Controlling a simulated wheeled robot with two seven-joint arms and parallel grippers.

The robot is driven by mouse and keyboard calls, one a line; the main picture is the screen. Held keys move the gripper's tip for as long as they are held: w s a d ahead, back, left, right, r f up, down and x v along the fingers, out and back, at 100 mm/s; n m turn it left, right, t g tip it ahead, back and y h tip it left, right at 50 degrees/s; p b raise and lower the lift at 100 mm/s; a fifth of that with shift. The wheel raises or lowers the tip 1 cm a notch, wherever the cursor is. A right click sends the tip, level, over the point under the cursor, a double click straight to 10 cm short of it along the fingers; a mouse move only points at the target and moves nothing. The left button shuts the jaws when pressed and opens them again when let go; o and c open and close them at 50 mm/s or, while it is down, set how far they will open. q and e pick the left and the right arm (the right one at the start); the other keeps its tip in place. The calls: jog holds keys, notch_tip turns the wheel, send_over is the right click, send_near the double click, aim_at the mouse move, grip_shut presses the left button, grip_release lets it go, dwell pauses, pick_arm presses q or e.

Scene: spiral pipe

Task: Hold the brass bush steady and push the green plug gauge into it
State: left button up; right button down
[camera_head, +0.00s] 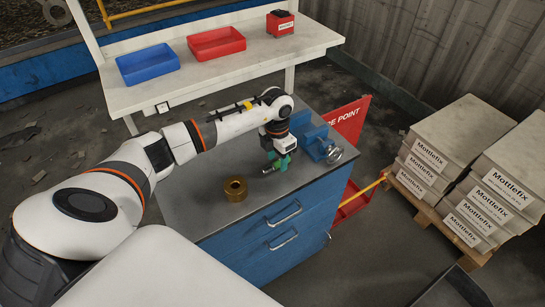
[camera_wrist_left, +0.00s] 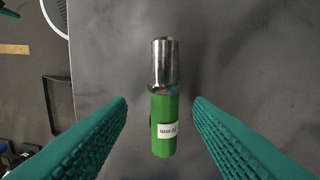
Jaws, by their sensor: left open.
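The green plug gauge (camera_wrist_left: 165,122) lies on the grey cabinet top (camera_head: 205,205), its bare metal end (camera_wrist_left: 165,62) pointing up in the left wrist view. A white label is on its green handle. My left gripper (camera_wrist_left: 160,103) is open, its teal ribbed fingers on either side of the handle with gaps on both sides. In the head view my left gripper (camera_head: 281,162) is low over the cabinet top and hides most of the gauge. The brass bush (camera_head: 236,189) stands upright on the cabinet top, to the left and nearer, apart from the gripper. My right gripper is not in view.
A blue vise (camera_head: 316,142) stands on the cabinet top just right of my left gripper. Behind is a pale bench (camera_head: 250,61) with a blue tray (camera_head: 148,64) and a red tray (camera_head: 216,43). Stacked boxes (camera_head: 428,160) stand at right. The cabinet top around the bush is clear.

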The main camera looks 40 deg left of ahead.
pick_arm(q)
jog(key=shift+a+f, duration=0.15)
jog(key=shift+f, duration=0.75)
jog(key=shift+a+f, duration=0.1)
jog(key=shift+a, duration=0.15)
jog(key=shift+s+d+r, duration=0.1)
jog(key=shift+d+r, duration=0.1)
jog(key=shift+c, duration=0.4)
jog(key=shift+d, duration=0.15)
jog(key=shift+c, duration=1.4)
grip_shut()
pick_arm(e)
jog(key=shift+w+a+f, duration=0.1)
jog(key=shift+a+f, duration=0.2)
